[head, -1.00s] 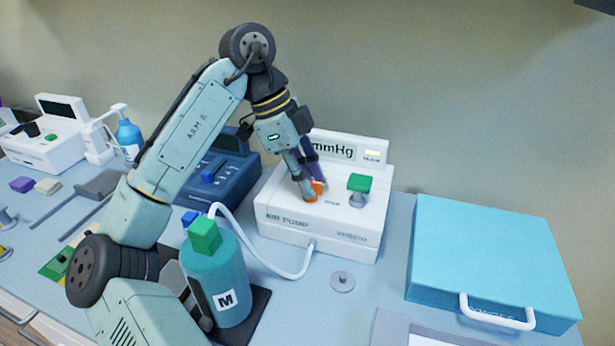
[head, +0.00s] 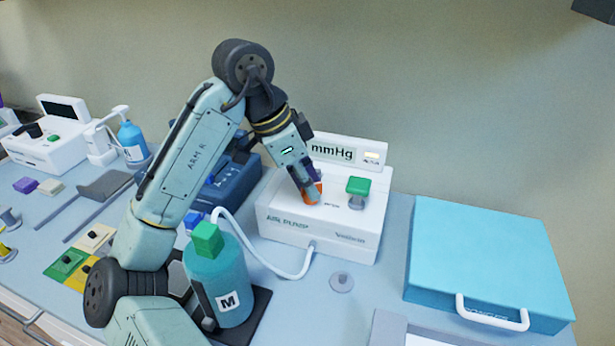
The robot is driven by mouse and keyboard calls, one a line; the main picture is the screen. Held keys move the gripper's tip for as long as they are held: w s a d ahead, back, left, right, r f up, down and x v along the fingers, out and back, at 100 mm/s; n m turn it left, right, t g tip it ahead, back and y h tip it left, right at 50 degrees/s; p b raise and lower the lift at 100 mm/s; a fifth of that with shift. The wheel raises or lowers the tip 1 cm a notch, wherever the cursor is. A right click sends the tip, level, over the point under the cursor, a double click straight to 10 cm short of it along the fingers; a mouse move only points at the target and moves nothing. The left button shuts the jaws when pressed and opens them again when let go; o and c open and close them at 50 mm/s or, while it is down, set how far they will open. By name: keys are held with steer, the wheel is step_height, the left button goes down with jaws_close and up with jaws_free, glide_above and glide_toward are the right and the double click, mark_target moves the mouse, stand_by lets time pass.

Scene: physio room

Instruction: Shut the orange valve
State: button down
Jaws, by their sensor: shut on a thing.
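The orange valve (head: 313,196) sits on top of the white air pump (head: 330,240), left of a green knob (head: 357,189). My gripper (head: 309,190) reaches down from the upper left and is shut on the orange valve. The fingers cover part of the valve, so its exact turn angle is hard to tell. The pump's display panel (head: 333,151) reads "mmHg" behind the gripper.
A teal bottle with a green cap (head: 217,275) stands in front, with a white hose (head: 268,263) running near it to the pump. A dark blue device (head: 236,190) is left of the pump. A light blue case (head: 488,260) lies at right.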

steer(key=n+t, duration=0.1)
steer(key=n, duration=0.1)
steer(key=n+t+y, duration=0.1)
steer(key=n, duration=0.2)
steer(key=shift+s+n+p, duration=0.1)
steer(key=shift+n+p, duration=0.2)
steer(key=n+y, duration=0.1)
steer(key=n, duration=0.1)
steer(key=n+t+y, duration=0.1)
steer(key=n, duration=0.2)
steer(key=shift+d, duration=0.15)
steer(key=shift+n, duration=0.4)
steer(key=c, duration=1.7)
jaws_free()
steer(key=shift+s, duration=0.1)
steer(key=shift+r, duration=0.1)
steer(key=v, duration=1.2)
